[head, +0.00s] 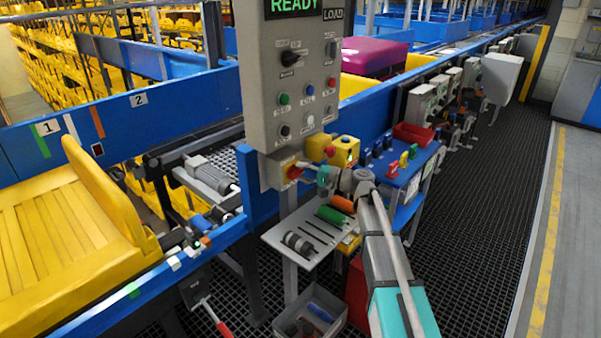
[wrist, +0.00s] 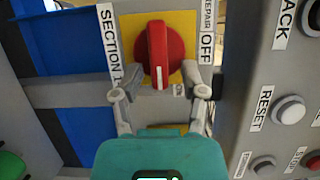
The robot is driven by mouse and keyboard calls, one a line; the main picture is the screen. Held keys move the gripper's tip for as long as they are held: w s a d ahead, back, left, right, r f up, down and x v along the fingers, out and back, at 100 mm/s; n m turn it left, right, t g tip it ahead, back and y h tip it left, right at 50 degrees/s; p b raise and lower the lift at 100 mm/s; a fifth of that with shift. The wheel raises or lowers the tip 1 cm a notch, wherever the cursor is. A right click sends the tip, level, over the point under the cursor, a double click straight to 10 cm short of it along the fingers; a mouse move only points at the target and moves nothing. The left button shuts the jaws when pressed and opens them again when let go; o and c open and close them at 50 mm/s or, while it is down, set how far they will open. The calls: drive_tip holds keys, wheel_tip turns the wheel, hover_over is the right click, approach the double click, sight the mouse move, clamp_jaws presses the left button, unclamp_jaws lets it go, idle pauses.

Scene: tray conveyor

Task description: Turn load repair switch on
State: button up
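The red rotary switch (wrist: 158,52) sits on a yellow plate (wrist: 188,28) in the upper middle of the wrist view. Its handle stands vertical, with a white mark at the lower end. The labels beside it read "SECTION 1" on the left and "REPAIR" and "OFF" on the right. In the head view my gripper (head: 312,170) is close to the switch.
A button panel (wrist: 285,90) with a "RESET" button stands close at the right in the wrist view. Yellow blocks (head: 343,150) and a blue tool table (head: 405,170) are near my arm. A grey shelf (head: 305,240) with rollers lies below.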

drive_tip(key=v, duration=1.2)
drive_tip(key=shift+s+a, duration=0.1)
idle(0.4)
drive_tip(key=s+f+n+g+h+p, duration=0.25)
drive_tip(key=s+f+h+p, duration=0.5)
drive_tip(key=s, duration=0.65)
drive_tip(key=s+d+f+g+h+p, duration=0.1)
drive_tip(key=s+d+g+h+p, duration=0.1)
drive_tip(key=s+d+h, duration=0.8)
drive_tip(key=shift+f+n, duration=0.3)
drive_tip(key=shift+n, duration=0.05)
drive_tip(key=shift+s, duration=0.1)
